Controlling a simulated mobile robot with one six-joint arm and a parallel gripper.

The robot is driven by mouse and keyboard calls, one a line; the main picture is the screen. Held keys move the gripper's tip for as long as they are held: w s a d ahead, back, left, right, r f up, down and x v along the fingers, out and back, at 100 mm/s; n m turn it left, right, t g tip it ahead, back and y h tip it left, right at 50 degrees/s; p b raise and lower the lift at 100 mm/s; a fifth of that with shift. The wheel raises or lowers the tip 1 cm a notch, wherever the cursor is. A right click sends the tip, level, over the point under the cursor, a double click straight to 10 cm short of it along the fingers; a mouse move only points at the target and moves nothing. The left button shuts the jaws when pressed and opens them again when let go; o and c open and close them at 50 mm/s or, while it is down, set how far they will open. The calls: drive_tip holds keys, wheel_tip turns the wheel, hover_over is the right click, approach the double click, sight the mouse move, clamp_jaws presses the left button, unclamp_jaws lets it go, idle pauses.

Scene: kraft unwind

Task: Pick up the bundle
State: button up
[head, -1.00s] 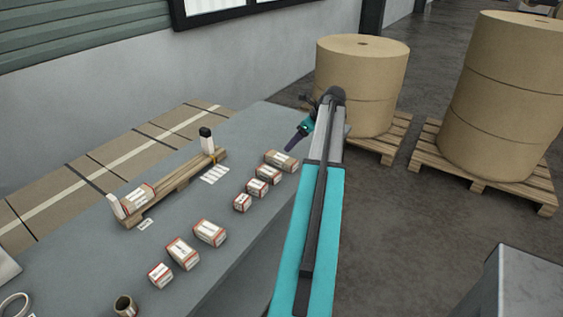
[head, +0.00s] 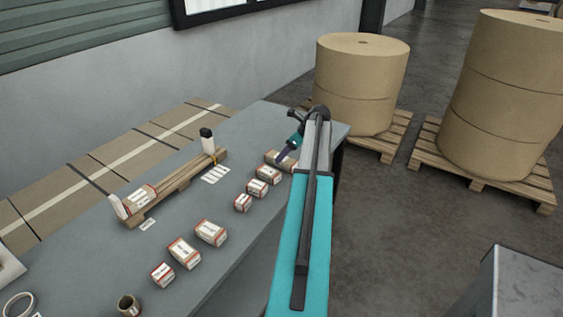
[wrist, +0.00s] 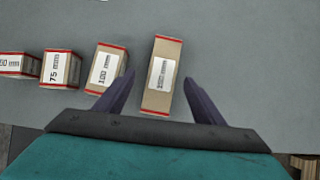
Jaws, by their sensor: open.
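Several brown bundles with red ends and white labels stand in a row on the grey table. The largest of the right-hand group, the far-end bundle (head: 273,157), is partly hidden by my gripper (head: 283,156) in the head view. In the wrist view this bundle (wrist: 162,76) lies between and ahead of the open fingers of my gripper (wrist: 160,92), its near end reaching in between them. A gap shows on each side. A bundle labelled 100 mm (wrist: 105,70) stands just left, close to the left fingertip. One labelled 75 mm (wrist: 57,68) is farther left.
A wooden rack (head: 180,186) with one bundle (head: 140,198) on it and white end posts lies along the table's back. More bundles (head: 184,252) and a small brown tube (head: 128,306) are nearer. Large paper rolls (head: 362,85) on pallets stand beyond the table.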

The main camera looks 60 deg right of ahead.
drive_tip(key=shift+d+p+x, duration=0.2)
drive_tip(key=shift+p+x, duration=0.95)
drive_tip(key=shift+x, duration=1)
drive_tip(key=shift+w+f, duration=0.25)
drive_tip(key=shift+f, duration=0.15)
drive_tip(key=shift+c, duration=0.5)
drive_tip(key=c, duration=1.5)
drive_tip(key=shift+r, duration=0.15)
drive_tip(key=shift+r+b, duration=0.8)
drive_tip(key=shift+r, duration=0.55)
drive_tip(key=s+a+b, duration=0.1)
drive_tip(key=s, duration=0.3)
drive_tip(key=s+a+r+b, duration=0.1)
drive_tip(key=s+a, duration=0.1)
drive_tip(key=s, duration=0.2)
drive_tip(key=s+a+b, duration=0.2)
drive_tip(key=s, duration=0.3)
drive_tip(key=shift+s+a+r, duration=0.1)
drive_tip(key=shift+a+r, duration=0.1)
drive_tip(key=shift+r, duration=0.15)
drive_tip(key=shift+s+a+r, duration=0.1)
drive_tip(key=shift+s+a, duration=0.05)
drive_tip(key=shift+s, duration=0.25)
drive_tip(key=shift+s+a+r, duration=0.1)
drive_tip(key=shift+s+a, duration=0.05)
drive_tip(key=shift+s, duration=0.25)
